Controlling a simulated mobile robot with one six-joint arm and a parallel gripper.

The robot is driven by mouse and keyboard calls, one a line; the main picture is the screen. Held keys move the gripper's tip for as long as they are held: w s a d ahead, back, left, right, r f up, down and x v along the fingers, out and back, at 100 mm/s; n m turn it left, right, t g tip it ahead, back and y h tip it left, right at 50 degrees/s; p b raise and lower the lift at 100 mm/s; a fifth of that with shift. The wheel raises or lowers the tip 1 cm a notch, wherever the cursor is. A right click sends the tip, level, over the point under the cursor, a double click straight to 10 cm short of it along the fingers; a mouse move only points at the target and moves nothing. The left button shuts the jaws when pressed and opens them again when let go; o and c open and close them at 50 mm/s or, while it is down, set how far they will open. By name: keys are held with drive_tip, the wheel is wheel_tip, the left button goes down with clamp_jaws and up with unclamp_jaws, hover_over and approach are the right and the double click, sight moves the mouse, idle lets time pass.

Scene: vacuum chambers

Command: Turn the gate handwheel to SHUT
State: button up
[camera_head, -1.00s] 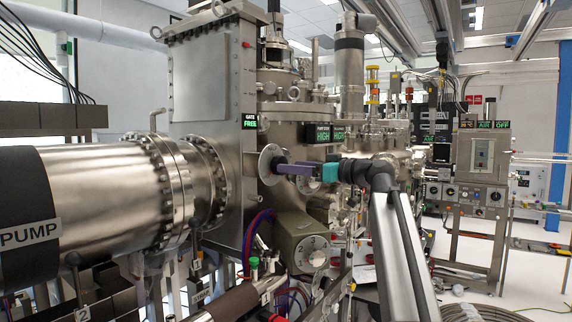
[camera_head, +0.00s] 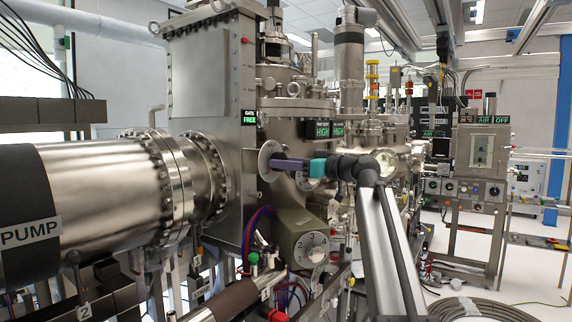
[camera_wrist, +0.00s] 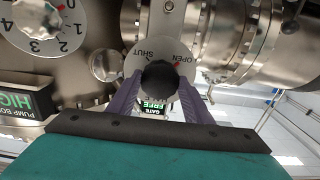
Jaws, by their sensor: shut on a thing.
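The gate handwheel (camera_wrist: 160,76) is a dark round knob on a grey round plate marked SHUT and OPEN (camera_wrist: 178,54). A red mark shows by the word OPEN. My gripper (camera_wrist: 160,86) is shut on the handwheel, with one purple finger on each side of it. In the head view my gripper (camera_head: 277,163) reaches left to the round plate (camera_head: 266,151) on the chamber side, and its fingers hide the knob. The gate sign (camera_head: 249,118) reads GATE FREE in green; it also shows in the wrist view (camera_wrist: 153,107).
A numbered dial (camera_head: 312,248) sits below my gripper. A large PUMP cylinder (camera_head: 90,195) fills the left. Hoses and cables hang below. Open floor lies at the right.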

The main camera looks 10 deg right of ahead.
drive_tip(key=shift+m, duration=0.5)
drive_tip(key=n+p, duration=1.5)
drive_tip(key=n, duration=1)
idle(2.0)
idle(0.3)
